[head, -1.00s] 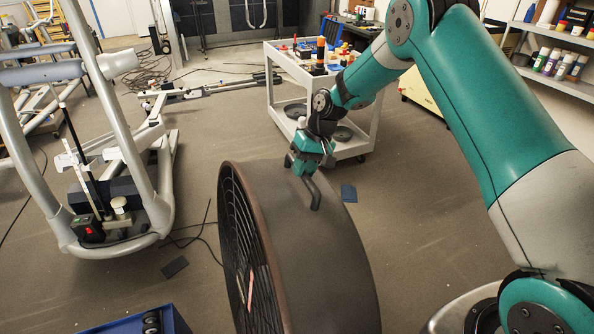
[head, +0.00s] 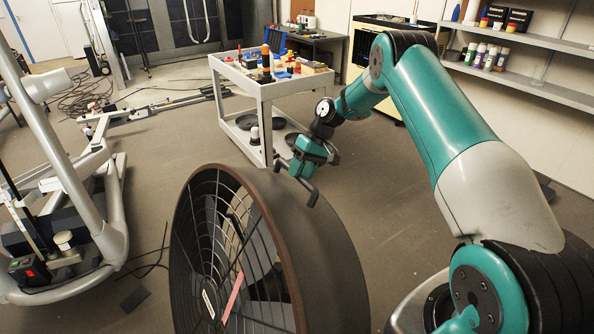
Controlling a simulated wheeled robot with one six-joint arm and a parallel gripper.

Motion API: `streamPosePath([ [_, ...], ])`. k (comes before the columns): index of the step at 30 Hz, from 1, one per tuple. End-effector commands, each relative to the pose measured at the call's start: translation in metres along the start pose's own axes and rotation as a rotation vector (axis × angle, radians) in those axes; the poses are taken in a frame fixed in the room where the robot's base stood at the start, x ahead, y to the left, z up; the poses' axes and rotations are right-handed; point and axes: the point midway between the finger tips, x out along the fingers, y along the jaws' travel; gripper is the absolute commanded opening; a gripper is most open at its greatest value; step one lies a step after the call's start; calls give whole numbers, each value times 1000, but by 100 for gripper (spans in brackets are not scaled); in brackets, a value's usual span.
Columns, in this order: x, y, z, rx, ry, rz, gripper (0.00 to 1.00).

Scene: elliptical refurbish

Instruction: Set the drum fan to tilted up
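The drum fan (head: 325,255) is a large dark brown drum with a wire grille on its left-facing side, close in front of me in the head view. Its grille now faces partly toward me and slightly upward. The fan's base is out of view.
A white tool cart (head: 262,92) with tools on top stands behind the fan. A grey tubular elliptical frame (head: 110,215) stands at left, with cables on the floor. Shelves (head: 520,50) with bottles are at right. Floor right of the fan is fairly clear.

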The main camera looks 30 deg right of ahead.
Motion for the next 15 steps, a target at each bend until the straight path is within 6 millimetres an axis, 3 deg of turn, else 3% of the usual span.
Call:
streamPosePath([
  [15, 1, -4, -2, -1, -2, 2, 48],
])
